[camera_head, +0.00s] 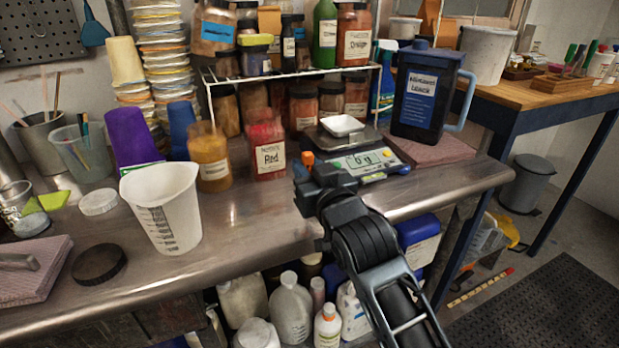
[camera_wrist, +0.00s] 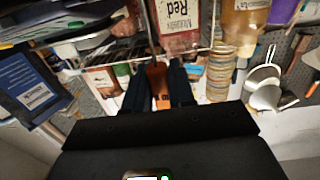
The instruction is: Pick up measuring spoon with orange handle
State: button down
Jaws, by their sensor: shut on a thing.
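The orange handle of the measuring spoon (camera_head: 308,158) shows at the tip of my gripper (camera_head: 304,171) in the head view, in front of the Red jar. In the wrist view the orange handle (camera_wrist: 158,82) sits between the two dark fingers of my gripper (camera_wrist: 160,88), which is shut on it. The bowl of the spoon cannot be made out in either view. The gripper is over the front part of the metal bench, left of the scale.
A scale (camera_head: 366,160) bears a white dish (camera_head: 342,126). A Red jar (camera_head: 268,158) and a brown jar (camera_head: 212,165) stand behind the gripper. A white measuring jug (camera_head: 164,205) stands left. The bench front (camera_head: 265,215) is clear. A dark jug (camera_head: 420,95) stands right.

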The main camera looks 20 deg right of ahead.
aim_at(308, 153)
jog(key=shift+r, duration=0.5)
notch_tip(308, 153, up, 3)
jog(key=shift+f, duration=0.1)
jog(key=s+d+r, duration=0.6)
jog(key=s+d, duration=0.1)
jog(key=s, duration=0.2)
jog(key=shift+d+r, duration=0.2)
jog(key=shift+r, duration=0.2)
